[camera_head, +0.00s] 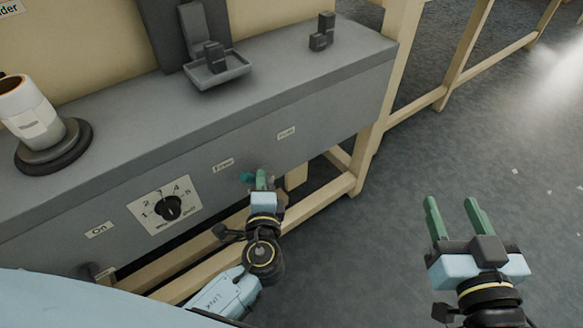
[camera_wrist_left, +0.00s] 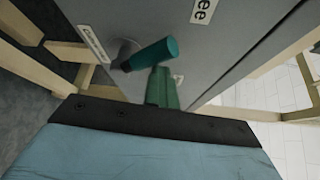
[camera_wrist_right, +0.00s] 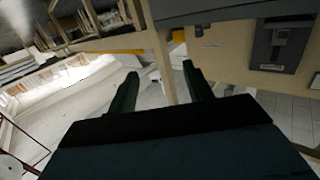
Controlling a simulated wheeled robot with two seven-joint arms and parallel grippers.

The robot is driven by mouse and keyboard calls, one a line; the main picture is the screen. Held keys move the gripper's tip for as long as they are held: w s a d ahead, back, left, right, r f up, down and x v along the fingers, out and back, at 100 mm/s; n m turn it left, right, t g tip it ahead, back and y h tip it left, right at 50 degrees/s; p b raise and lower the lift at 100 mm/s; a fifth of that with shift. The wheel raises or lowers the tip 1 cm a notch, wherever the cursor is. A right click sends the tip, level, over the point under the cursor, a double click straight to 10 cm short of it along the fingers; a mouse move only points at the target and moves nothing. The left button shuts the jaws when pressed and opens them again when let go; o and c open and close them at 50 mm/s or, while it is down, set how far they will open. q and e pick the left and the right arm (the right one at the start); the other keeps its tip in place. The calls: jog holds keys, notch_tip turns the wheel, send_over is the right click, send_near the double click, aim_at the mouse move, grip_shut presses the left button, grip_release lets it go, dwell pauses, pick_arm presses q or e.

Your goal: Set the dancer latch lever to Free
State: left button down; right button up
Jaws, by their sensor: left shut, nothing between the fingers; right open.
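The latch lever (camera_head: 246,177) has a teal handle and sits on the front of the grey cabinet, beside a small label (camera_head: 223,165). In the left wrist view the lever (camera_wrist_left: 152,53) sticks out sideways from a grey pivot, and a partly cut-off label (camera_wrist_left: 203,10) ends in "ee". My left gripper (camera_head: 261,178) is shut and empty, its green fingertips right beside the handle. In its wrist view the fingers (camera_wrist_left: 161,75) are just below the handle; I cannot tell whether they touch. My right gripper (camera_head: 454,205) is open and empty, over the floor at the right.
A numbered dial (camera_head: 168,207) and an "On" label (camera_head: 99,230) are on the cabinet front. A cup-shaped roll on a dark base (camera_head: 52,146), a small tray (camera_head: 217,72) and a dark block (camera_head: 322,34) stand on top. Wooden rails (camera_head: 322,203) run below.

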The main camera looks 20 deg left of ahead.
pick_arm(q)
jog(key=shift+s+a+f, duration=0.25)
jog(key=shift+f, duration=0.1)
dwell(0.3)
notch_tip(320, 180, up, 3)
jog(key=w+d+p, duration=0.2)
jog(key=d, duration=0.1)
jog(key=s+d+f, duration=0.3)
jog(key=s+d, duration=0.1)
jog(key=s, duration=0.4)
jog(key=shift+d, duration=0.25)
pick_arm(e)
notch_tip(320, 180, down, 8)
jog(key=s+d+g+h, duration=0.2)
jog(key=g, duration=0.3)
jog(key=shift+s+d+r, duration=0.2)
jog(key=shift+s, duration=0.15)
pick_arm(q)
jog(key=shift+f, duration=0.1)
